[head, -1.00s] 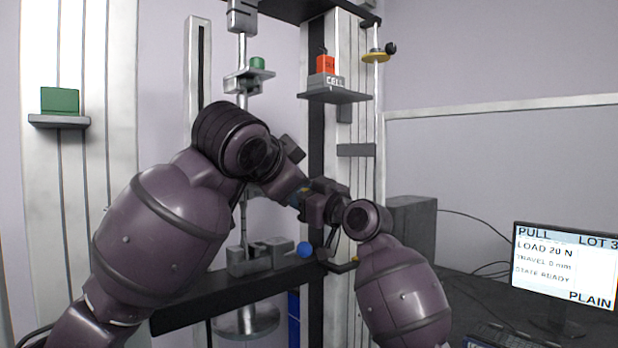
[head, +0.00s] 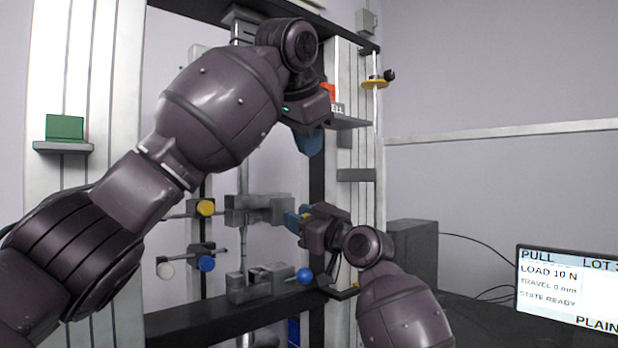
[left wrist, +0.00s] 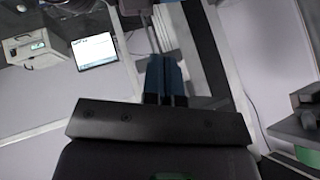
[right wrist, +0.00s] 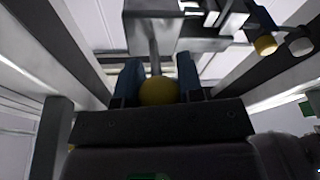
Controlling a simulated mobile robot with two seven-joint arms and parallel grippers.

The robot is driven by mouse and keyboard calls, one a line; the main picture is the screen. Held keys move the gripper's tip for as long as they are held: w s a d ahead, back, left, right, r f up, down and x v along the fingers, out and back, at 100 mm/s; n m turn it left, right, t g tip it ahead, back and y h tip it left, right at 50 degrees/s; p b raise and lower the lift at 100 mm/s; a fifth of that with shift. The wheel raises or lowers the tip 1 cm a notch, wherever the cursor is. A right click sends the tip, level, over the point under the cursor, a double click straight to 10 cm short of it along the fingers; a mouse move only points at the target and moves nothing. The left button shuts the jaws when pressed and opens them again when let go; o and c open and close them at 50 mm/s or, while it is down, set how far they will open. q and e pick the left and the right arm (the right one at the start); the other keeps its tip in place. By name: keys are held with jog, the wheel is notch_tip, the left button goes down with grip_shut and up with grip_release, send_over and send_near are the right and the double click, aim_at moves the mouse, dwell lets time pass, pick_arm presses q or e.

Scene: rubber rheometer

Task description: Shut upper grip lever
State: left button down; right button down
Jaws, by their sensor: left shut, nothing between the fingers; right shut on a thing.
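The upper grip (head: 258,210) is a grey clamp block on the machine's vertical rod. My right gripper (head: 297,218) is at its right side. In the right wrist view a yellow ball knob (right wrist: 158,91) sits between my right gripper's blue fingers (right wrist: 158,80), shut on it; its rod runs up to the grey block (right wrist: 175,30). In the head view the fingers hide this knob. My left gripper (head: 309,142) is higher, below the cell shelf, pointing down. Its fingers (left wrist: 165,78) are shut and empty in the left wrist view.
The lower grip (head: 258,282) has a blue ball lever (head: 304,275). Yellow (head: 206,207), blue (head: 207,263) and white (head: 165,270) knobs stand out at the left. A monitor (head: 570,288) reads LOAD 10 N. The cell shelf (head: 345,122) is beside my left gripper.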

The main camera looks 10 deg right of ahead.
pick_arm(q)
jog(key=w+f, duration=0.6)
jog(key=f, duration=0.4)
jog(key=shift+w+d+f, duration=0.25)
jog(key=shift+d+f, duration=0.1)
jog(key=shift+f, duration=0.05)
